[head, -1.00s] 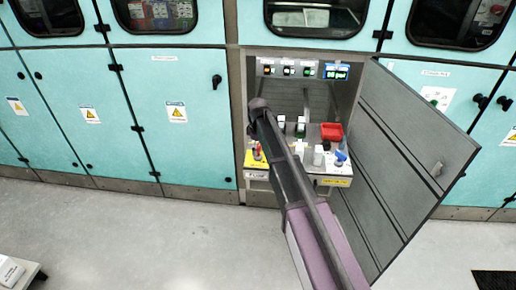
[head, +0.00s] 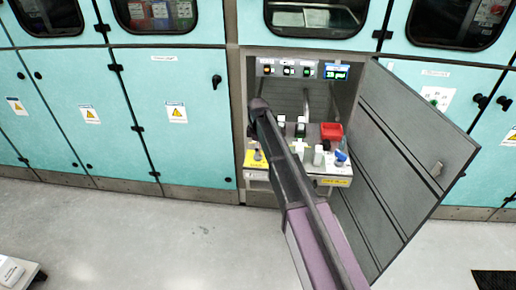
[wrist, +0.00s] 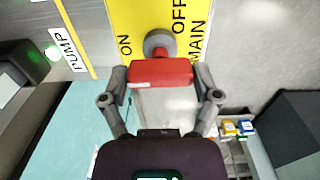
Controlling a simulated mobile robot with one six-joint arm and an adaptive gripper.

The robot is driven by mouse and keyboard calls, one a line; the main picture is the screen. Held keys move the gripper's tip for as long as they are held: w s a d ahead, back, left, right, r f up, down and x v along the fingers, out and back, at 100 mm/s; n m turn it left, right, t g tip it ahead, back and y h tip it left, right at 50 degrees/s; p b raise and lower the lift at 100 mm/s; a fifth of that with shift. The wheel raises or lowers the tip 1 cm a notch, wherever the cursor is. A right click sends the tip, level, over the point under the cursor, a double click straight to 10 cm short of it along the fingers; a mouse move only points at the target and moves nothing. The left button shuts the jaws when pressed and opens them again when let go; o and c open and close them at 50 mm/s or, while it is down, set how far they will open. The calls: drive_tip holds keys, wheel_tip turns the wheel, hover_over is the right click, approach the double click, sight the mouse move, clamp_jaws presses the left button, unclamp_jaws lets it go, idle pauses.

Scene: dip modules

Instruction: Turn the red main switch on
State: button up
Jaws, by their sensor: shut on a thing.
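The red main switch (wrist: 160,72) is in the middle of the wrist view, a red block handle on a round grey hub. Its yellow plate (wrist: 110,15) carries the words ON, OFF and MAIN. The handle lies crosswise in the picture, below the ON and OFF marks. My gripper (wrist: 161,80) is shut on it, one finger at each end of the block. In the head view the yellow plate (head: 252,165) shows at the left of the open cabinet's shelf. The handle is not clear there, and my fingers cannot be made out.
A PUMP label (wrist: 66,48) with a lit green lamp (wrist: 52,53) is left of the plate. In the head view a red bin (head: 331,131) and small bottles stand on the shelf. The open grey door (head: 410,160) bounds the right side.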

drive_tip(key=o, duration=1)
drive_tip(key=shift+c, duration=0.2)
drive_tip(key=shift+m, duration=0.4)
drive_tip(key=m, duration=0.8)
drive_tip(key=shift+m, duration=0.3)
drive_tip(key=m, duration=0.8)
drive_tip(key=shift+m, duration=0.4)
wheel_tip(320, 180, up, 14)
drive_tip(key=p, duration=1.4)
drive_tip(key=s+d, duration=1.9)
drive_tip(key=shift+r+p, duration=0.45)
